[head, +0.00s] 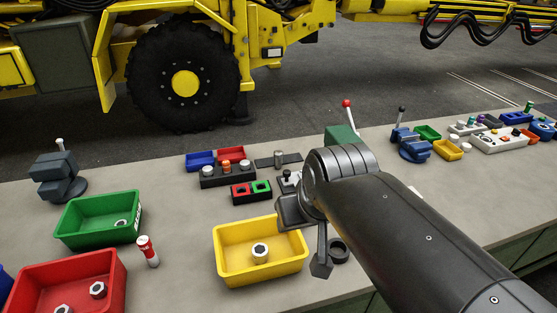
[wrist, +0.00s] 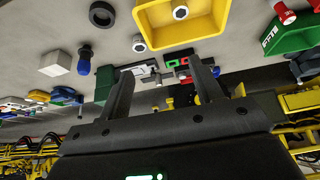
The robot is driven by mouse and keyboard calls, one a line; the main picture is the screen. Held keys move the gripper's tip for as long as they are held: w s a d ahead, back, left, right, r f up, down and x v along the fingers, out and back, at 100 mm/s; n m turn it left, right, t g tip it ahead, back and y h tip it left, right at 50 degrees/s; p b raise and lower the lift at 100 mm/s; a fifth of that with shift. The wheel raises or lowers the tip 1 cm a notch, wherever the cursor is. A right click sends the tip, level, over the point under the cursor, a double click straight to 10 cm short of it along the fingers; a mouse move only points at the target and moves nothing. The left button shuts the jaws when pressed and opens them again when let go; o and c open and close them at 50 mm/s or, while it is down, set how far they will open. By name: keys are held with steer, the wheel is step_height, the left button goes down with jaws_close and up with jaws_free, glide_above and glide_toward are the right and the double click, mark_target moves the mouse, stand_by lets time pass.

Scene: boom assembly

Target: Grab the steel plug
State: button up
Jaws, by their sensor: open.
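Small steel-coloured hex pieces are in view; I cannot tell for certain which is the steel plug. One piece (head: 260,253) stands in the yellow bin (head: 232,273) and also shows in the wrist view (wrist: 180,12). Another small grey piece (wrist: 138,43) lies on the bench beside that bin, between it and a black ring (wrist: 102,14); my arm seems to hide it in the head view. My gripper (head: 320,263) is over the bench just right of the yellow bin. In the wrist view its fingers (wrist: 160,66) are apart with nothing between them.
A green bin (head: 68,236) and a red bin (head: 117,291) hold more hex pieces. A red-white cylinder (head: 147,251) stands beside them. A button box (head: 228,176), a joystick and a green block (head: 342,140) stand behind. Bare bench lies left of the yellow bin.

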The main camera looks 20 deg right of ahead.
steer(key=w+d+r, duration=0.2)
steer(key=w+r, duration=0.1)
steer(key=w, duration=1.1)
steer(key=g, duration=0.1)
glide_above(279, 153)
steer(key=s, duration=0.3)
step_height(279, 153, down, 18)
steer(key=x, duration=0.5)
steer(key=shift+d+f, duration=0.15)
steer(key=shift+f, duration=0.15)
steer(key=shift+x, duration=2.9)
steer(key=shift+s, duration=0.15)
steer(key=shift+c, duration=0.3)
steer(key=c, duration=1.2)
